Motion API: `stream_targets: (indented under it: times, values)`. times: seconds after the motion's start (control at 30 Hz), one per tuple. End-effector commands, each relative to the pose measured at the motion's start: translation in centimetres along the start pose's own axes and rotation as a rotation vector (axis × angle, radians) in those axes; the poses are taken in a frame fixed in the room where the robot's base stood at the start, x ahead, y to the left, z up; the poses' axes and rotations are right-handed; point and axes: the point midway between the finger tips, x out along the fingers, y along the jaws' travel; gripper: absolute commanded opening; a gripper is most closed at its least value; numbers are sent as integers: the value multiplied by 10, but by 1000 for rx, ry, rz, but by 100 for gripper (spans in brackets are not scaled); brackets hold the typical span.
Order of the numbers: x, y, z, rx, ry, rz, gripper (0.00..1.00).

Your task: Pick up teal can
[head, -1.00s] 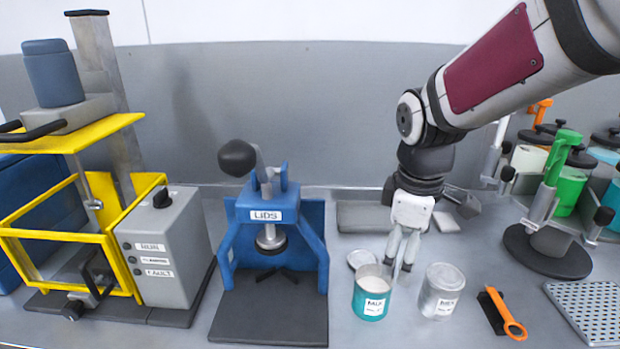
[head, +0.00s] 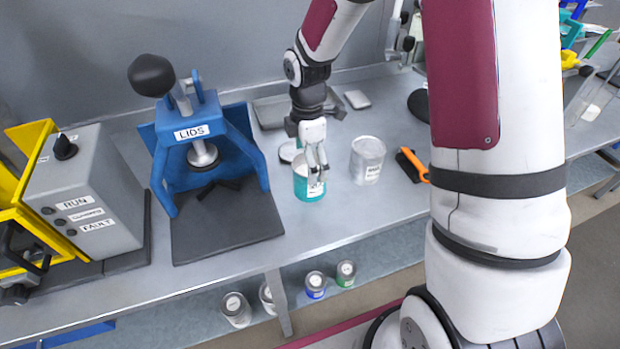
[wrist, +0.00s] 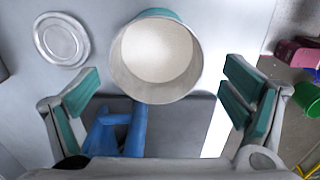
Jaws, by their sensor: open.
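The teal can (head: 309,186) stands upright and open on the grey bench, with a white label on its side. In the wrist view the can (wrist: 156,55) shows its pale contents and rim, ahead of and between my spread fingers. My gripper (head: 317,165) is open and pointed down at the can in the head view, partly covering its top. In the wrist view the two teal-padded fingers of my gripper (wrist: 160,105) are wide apart with nothing between the pads. I cannot tell whether a finger touches the can.
A round metal lid (wrist: 61,39) lies beside the can. A silver can (head: 367,160) stands close to the right, then an orange-handled brush (head: 413,165). The blue lid press (head: 205,145) is to the left on a dark base. The bench's front edge is near.

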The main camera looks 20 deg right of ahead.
Motion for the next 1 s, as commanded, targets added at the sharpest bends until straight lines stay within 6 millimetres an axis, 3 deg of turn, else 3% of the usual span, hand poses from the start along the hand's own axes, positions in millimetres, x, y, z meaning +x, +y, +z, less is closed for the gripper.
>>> stream_targets:
  times: [0.27,0.63,0.93,0.97,1.0]
  values:
    - [19,0,1,1,0,-2,93]
    - [61,3,6,0,0,-2,93]
    - [66,4,6,1,0,0,93]
    - [66,4,6,1,0,0,91]
    - [66,4,6,1,0,0,82]
